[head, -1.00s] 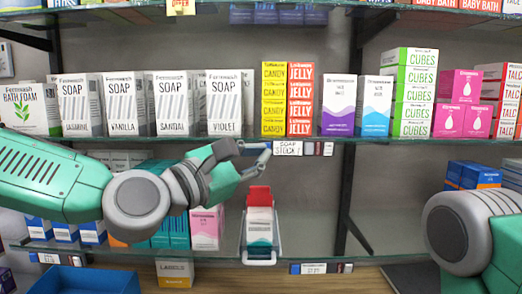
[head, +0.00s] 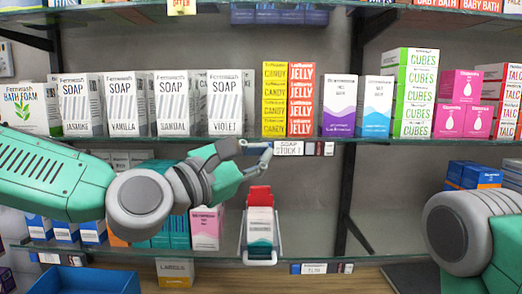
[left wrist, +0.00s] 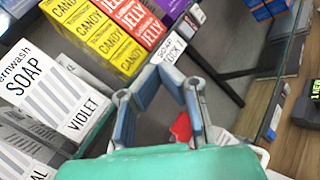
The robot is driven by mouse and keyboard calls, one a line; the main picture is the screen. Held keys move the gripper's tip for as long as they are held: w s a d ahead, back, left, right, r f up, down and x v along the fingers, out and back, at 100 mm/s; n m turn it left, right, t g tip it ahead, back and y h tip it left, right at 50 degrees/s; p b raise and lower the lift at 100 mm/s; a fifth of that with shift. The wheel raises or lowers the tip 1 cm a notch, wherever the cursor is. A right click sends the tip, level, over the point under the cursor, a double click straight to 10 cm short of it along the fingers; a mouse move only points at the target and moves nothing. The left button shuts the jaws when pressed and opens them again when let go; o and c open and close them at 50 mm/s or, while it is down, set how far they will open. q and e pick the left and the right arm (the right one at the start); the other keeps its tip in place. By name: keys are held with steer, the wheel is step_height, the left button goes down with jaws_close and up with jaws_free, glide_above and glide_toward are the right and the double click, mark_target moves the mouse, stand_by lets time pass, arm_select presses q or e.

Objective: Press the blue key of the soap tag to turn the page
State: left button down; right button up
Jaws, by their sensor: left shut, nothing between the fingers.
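The soap tag (head: 289,149) is a small white label reading "SOAP STOCK 1" on the front edge of the middle shelf. Small coloured keys sit at its right end; the blue key (head: 309,149) looks like the nearest one to the label, though it is tiny. The tag also shows in the left wrist view (left wrist: 170,48), where I cannot make out the blue key. My right gripper is out of view.
Soap boxes (head: 223,103) and candy and jelly boxes (head: 274,100) stand on the shelf above the tag. A red-topped box in a white holder (head: 260,256) is below the gripper. Another tag (head: 314,268) is on the lower shelf edge. My right arm is at the right.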

arm_select(q)
steer(key=shift+w+d, duration=0.25)
steer(key=shift+d, duration=1)
steer(key=shift+w+a, duration=0.1)
steer(key=shift+a, duration=0.4)
steer(key=shift+w+a, duration=0.15)
steer(key=shift+a, duration=0.2)
steer(key=shift+w+d, duration=0.1)
steer(key=shift+d, duration=0.4)
steer(key=shift+w+d+r, duration=0.1)
steer(key=shift+w+d, duration=0.05)
steer(key=shift+w, duration=0.05)
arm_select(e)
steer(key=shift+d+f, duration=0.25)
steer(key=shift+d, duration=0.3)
arm_select(q)
steer(key=shift+a, duration=0.4)
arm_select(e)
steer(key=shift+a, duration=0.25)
